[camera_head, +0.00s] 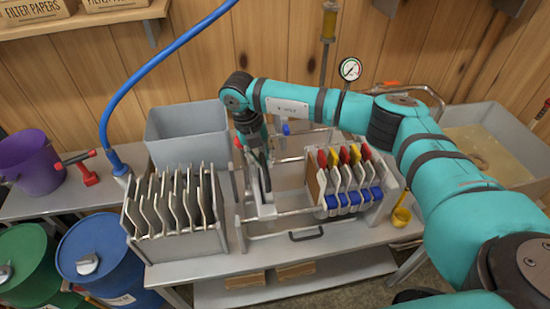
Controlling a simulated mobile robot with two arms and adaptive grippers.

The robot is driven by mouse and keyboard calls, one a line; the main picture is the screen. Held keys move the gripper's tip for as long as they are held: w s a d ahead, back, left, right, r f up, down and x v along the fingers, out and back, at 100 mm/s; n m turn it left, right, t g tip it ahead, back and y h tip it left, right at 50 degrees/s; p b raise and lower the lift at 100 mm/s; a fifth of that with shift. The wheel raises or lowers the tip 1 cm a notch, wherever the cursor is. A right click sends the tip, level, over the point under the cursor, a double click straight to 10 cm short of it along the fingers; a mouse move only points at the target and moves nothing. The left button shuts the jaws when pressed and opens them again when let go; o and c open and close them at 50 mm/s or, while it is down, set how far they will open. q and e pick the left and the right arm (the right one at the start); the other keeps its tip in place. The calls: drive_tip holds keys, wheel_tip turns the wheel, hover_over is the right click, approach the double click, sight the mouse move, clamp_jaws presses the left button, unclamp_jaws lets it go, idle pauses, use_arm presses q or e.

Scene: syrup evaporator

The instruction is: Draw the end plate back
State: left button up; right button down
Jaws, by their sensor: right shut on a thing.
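The filter press (283,234) stands on the grey bench, with two horizontal rails between its ends. The end plate (266,212) is a pale grey plate near the left end of the rails. My right gripper (263,183) reaches down over it and is shut on it; the arm's wrist hides part of the hold. Several filter plates (345,183) with red, yellow and blue tabs are packed at the right end of the press. A wide gap lies between them and the end plate. My left gripper is not in view.
A rack of grey plates (178,240) stands close left of the press. A grey bin (187,133) is behind it. A yellow ladle (401,215) is to the right. A blue hose (118,100), pressure gauge (350,69) and drums (100,250) are also around.

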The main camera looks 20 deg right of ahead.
drive_tip(key=shift+r, duration=0.1)
drive_tip(key=c, duration=1.6)
unclamp_jaws()
drive_tip(key=shift+d, duration=0.1)
drive_tip(key=shift+o, duration=0.2)
wheel_tip(320, 180, up, 12)
drive_tip(key=a, duration=0.2)
drive_tip(key=shift+w, duration=0.3)
drive_tip(key=shift+a, duration=0.15)
